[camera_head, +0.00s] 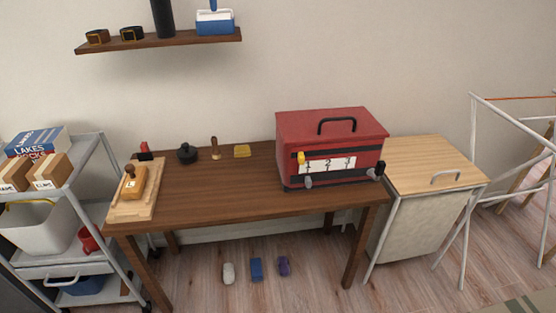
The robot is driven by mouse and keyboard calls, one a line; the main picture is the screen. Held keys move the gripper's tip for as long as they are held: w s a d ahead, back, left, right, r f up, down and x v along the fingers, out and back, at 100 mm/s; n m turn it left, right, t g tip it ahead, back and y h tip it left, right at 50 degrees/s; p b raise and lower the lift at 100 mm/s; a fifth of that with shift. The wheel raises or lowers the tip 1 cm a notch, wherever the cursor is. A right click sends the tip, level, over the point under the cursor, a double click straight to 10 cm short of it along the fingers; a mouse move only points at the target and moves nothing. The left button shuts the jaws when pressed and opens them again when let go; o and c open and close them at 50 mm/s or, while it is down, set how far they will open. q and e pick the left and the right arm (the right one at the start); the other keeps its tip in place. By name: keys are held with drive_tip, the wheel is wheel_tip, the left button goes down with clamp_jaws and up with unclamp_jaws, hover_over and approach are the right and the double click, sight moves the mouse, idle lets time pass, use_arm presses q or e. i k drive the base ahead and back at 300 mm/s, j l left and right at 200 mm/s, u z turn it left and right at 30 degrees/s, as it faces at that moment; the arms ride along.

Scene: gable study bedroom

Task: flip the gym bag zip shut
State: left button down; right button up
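I see nothing that I can clearly recognise as a gym bag or its zip. I cannot tell whether any of these is a zip. Neither of my grippers is in view.
A wooden board (128,207) holding an orange-brown block lies at the table's left end. Small items line its back edge. A trolley (88,197) stands left; a wood-topped hamper (426,160) and white rack (510,118) stand right. The table's middle is clear.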

sight(301, 158)
drive_tip(key=i+l, duration=0.25)
drive_tip(key=i, duration=0.15)
drive_tip(key=i+l, duration=0.3)
drive_tip(key=i+z, duration=0.05)
